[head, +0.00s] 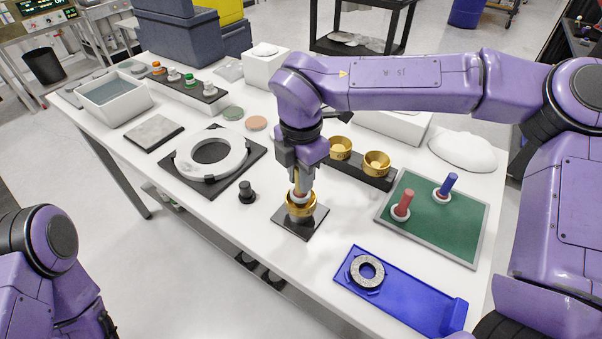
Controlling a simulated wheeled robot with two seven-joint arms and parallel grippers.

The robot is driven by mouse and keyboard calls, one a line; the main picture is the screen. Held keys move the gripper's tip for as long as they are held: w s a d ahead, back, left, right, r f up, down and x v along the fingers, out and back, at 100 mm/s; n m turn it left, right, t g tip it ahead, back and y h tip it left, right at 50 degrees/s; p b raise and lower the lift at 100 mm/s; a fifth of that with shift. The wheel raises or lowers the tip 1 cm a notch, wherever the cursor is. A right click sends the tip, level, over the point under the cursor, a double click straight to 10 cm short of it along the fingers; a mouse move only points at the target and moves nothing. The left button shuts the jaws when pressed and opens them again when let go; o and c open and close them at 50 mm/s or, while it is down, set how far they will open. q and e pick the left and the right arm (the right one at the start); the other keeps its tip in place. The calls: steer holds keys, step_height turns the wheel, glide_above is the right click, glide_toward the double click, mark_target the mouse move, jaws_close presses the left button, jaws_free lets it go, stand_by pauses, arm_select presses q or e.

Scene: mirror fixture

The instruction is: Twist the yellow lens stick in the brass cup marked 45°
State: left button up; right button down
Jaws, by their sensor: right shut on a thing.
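A brass cup (301,211) stands on a small black square plate near the middle of the white table. My right gripper (300,184) points straight down over this cup. It is shut on the yellow lens stick (299,179), a thin strip of which shows between the fingers. The stick is upright, with its pale round foot inside the cup's rim; whether the foot rests on the bottom is hidden. Two more brass cups, a left one (340,148) and a right one (376,163), sit on a black block behind. Their angle marks are too small to read. My left gripper is out of view.
A green mat (425,232) at right holds a red stick (403,204) and a blue stick (447,186). A blue tray (410,303) with a grey ring (367,272) lies in front. A black knob (246,193) and a white ring (185,165) stand left of the cup.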

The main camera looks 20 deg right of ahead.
steer(key=shift+f+b, duration=0.65)
steer(key=shift+f, duration=0.05)
stand_by(0.8)
steer(key=shift+r+n+p, duration=0.15)
steer(key=shift+n+p, duration=0.45)
steer(key=shift+p, duration=0.1)
steer(key=shift+n+p, duration=1.2)
steer(key=shift+n, duration=0.5)
steer(key=shift+f, duration=0.2)
